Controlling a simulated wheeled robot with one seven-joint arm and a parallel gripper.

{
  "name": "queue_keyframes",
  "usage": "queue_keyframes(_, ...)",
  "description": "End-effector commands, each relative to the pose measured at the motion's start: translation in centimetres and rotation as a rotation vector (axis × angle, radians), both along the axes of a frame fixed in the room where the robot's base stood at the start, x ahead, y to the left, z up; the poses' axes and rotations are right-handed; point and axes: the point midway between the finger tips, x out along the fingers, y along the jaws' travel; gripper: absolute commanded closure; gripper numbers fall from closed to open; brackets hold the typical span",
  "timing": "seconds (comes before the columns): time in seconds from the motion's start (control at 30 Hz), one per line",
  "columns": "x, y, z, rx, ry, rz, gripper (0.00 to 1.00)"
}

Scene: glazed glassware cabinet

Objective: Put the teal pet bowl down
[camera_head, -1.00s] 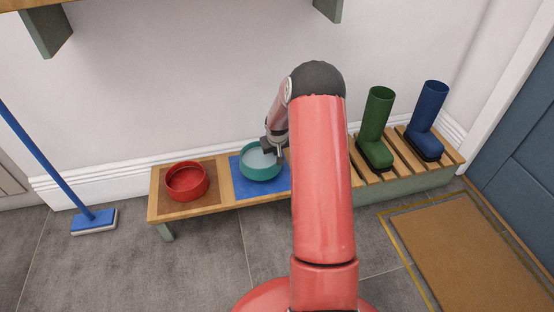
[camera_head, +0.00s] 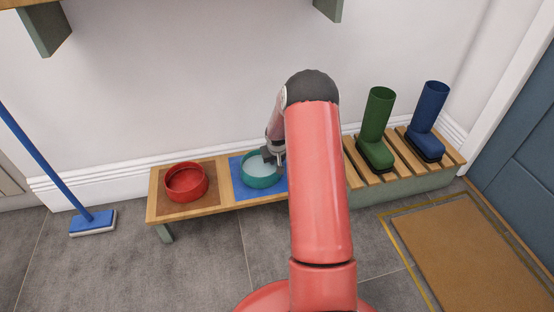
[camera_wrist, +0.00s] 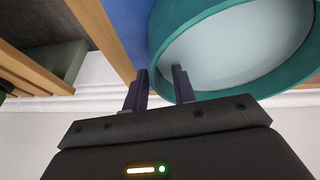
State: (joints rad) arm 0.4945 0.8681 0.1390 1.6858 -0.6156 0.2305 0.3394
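The teal pet bowl (camera_head: 262,181) is a round bowl with a pale inside, over the blue mat (camera_head: 238,180) on the low wooden bench. It looks level; I cannot tell whether its base touches the mat. My gripper (camera_head: 271,157) is at the bowl's back right rim. The blue mat also shows in the wrist view (camera_wrist: 125,25). My arm hides the mat's right end.
A red bowl (camera_head: 187,195) sits on a brown mat (camera_head: 207,206) left of the teal bowl. Green (camera_head: 376,135) and blue boots (camera_head: 428,125) stand on the slatted rack at right. The wall is close behind the bench.

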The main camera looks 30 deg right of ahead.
Motion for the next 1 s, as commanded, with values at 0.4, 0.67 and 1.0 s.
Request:
queue_keyframes(0.4,-1.6,0.8,5.1,-0.001,-0.004,-0.001,0.73)
queue_keyframes(0.67,-3.4,1.8,9.6,-0.001,-0.002,0.0,0.73)
queue_keyframes(1.0,-4.8,3.7,14.6,-0.023,-0.005,0.011,0.73)
